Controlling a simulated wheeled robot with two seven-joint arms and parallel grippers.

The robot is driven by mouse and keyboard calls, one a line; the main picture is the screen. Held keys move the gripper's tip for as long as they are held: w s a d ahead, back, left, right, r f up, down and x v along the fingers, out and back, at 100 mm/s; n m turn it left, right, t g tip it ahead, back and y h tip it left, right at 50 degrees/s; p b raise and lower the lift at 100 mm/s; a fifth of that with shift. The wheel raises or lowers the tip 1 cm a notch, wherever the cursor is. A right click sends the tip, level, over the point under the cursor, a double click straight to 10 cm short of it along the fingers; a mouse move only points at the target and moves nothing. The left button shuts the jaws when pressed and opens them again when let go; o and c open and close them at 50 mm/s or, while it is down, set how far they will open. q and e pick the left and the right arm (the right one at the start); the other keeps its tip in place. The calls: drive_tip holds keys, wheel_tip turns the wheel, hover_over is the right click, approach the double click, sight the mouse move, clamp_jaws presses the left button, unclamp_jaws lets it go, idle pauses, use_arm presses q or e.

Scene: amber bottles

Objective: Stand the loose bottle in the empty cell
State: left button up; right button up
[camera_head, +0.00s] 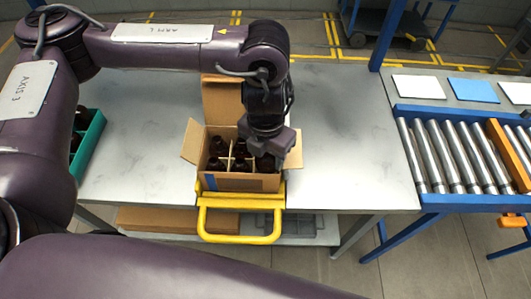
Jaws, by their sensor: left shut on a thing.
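An open cardboard box (232,184) with pale dividers stands near the front edge of the table, flaps spread. Several dark amber bottles (216,164) stand in its cells. My left gripper (265,150) points down over the right side of the box, shut on a dark bottle (266,163) at the right front cell. The gripper hides most of that bottle and the cells behind it, so I cannot tell how deep the bottle sits or whether it touches the bottom. My right gripper is out of view.
A green crate (93,138) with dark bottles stands at the left, partly behind my arm. A yellow handled frame (240,238) is in front of the box. The grey table (350,150) is clear to the right, up to a roller conveyor (455,155).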

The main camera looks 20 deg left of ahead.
use_arm(q)
drive_tip(key=shift+s+a+f, duration=0.25)
drive_tip(key=shift+s+f, duration=0.25)
drive_tip(key=shift+f, duration=0.3)
drive_tip(key=o, duration=1)
drive_tip(key=shift+c, duration=0.2)
drive_tip(key=shift+o, duration=0.6)
drive_tip(key=shift+w+d+f+g, duration=0.1)
drive_tip(key=shift+w+g, duration=0.15)
drive_tip(key=shift+g, duration=0.05)
drive_tip(key=shift+s, duration=0.15)
drive_tip(key=r, duration=0.6)
drive_tip(key=w+r, duration=0.1)
drive_tip(key=r, duration=0.2)
drive_tip(key=shift+d+r, duration=0.1)
drive_tip(key=shift+d, duration=0.25)
drive_tip(key=shift+r, duration=0.1)
drive_tip(key=shift+w, duration=0.1)
